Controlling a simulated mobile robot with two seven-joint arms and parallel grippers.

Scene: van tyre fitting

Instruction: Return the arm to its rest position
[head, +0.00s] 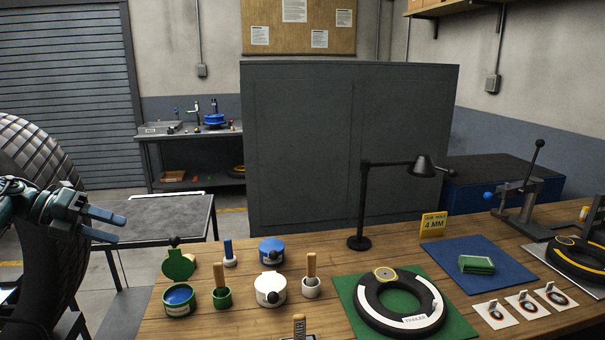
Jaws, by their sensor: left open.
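My left arm comes in from the left edge. Its teal and dark gripper (118,228) is open, with two fingers pointing right and nothing between them. It is in the air in front of the large tyre (42,160), left of the wooden workbench (240,318). I cannot tell whether the gripper touches the tyre. My right gripper is not recognisable in this view.
On the bench are a green open tin (180,302), a blue-lidded tin (271,250), a white tin (269,289), a black lamp (361,215), a small tyre (368,297) on a green mat and a blue mat (450,250). A grey table (150,216) stands behind the gripper.

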